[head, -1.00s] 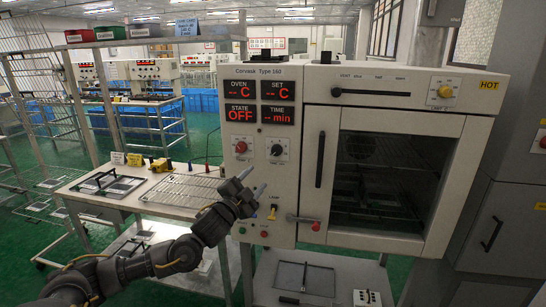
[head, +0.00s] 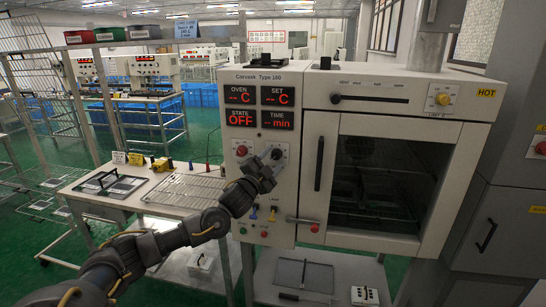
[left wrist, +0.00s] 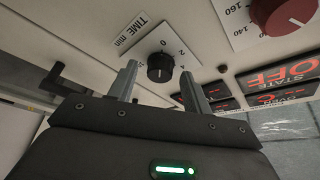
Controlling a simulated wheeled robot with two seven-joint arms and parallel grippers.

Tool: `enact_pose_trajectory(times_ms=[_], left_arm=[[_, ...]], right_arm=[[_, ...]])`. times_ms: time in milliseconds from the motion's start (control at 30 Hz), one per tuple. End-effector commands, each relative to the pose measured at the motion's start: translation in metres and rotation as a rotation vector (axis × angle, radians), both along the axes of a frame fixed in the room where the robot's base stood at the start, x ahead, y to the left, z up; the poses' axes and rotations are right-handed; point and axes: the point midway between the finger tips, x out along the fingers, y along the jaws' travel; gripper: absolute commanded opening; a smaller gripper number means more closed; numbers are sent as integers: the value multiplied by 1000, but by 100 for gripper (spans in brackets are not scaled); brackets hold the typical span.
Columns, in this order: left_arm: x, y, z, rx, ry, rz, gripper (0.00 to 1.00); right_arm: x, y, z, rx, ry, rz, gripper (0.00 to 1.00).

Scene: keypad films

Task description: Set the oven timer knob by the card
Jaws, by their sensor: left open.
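The oven (head: 350,90) stands right of centre, its display reading STATE OFF and dashes for OVEN, SET and TIME. The black timer knob (left wrist: 160,68) sits on a white dial marked TIME, min in the left wrist view; in the head view the knob (head: 277,153) is partly covered by my gripper. My left gripper (head: 270,163) is open in front of the panel; in the left wrist view its fingertips (left wrist: 158,80) lie either side of the knob, apart from it. A blue card (head: 187,28) stands on the upper shelf, its text too small to read surely. My right gripper is out of view.
A red knob (head: 241,151) sits left of the timer knob. Below are toggle switches (head: 272,213) and a horizontal lever (head: 302,220). The oven door has a vertical handle (head: 319,163). A side table (head: 150,205) with a wire rack (head: 185,190) stands at left.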

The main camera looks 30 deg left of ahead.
Motion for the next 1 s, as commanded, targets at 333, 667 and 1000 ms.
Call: enact_pose_trajectory(times_ms=[333, 667, 1000], left_arm=[[5, 0, 1, 0, 0, 0, 49], [5, 0, 1, 0, 0, 0, 9], [5, 0, 2, 40, 14, 1, 5]], right_arm=[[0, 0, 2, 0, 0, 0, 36], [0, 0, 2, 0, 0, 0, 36], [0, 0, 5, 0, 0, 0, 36]])
